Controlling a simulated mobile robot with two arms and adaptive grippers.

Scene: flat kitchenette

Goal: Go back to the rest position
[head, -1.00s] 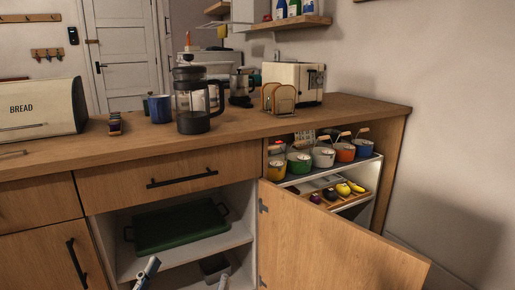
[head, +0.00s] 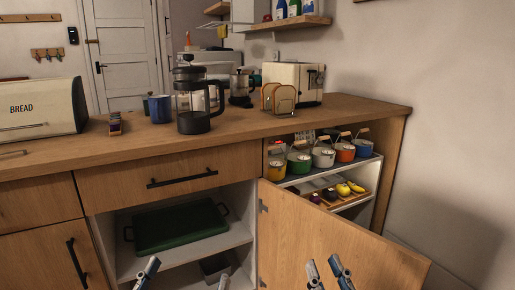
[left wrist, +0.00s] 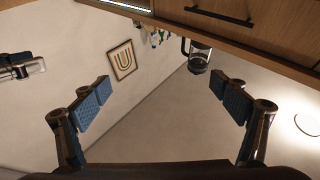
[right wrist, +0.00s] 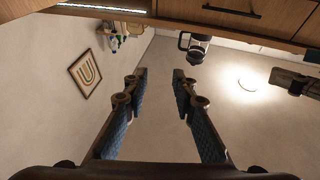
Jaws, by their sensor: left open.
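My left gripper (head: 187,275) is at the bottom of the head view, in front of the open lower cabinet. Its fingers are wide apart and empty; the left wrist view shows the same wide gap (left wrist: 170,95). My right gripper (head: 327,270) is at the bottom of the head view, to the right of the left one, in front of the open cabinet door. Its fingertips are closer together but apart, with nothing between them in the right wrist view (right wrist: 160,78).
The open cabinet door (head: 325,240) stands out to the right. A green tray (head: 180,228) lies inside the cabinet. Several small pots (head: 323,157) stand on a side shelf. A French press (head: 195,100), toaster (head: 295,80) and bread box (head: 40,105) are on the counter (head: 240,125).

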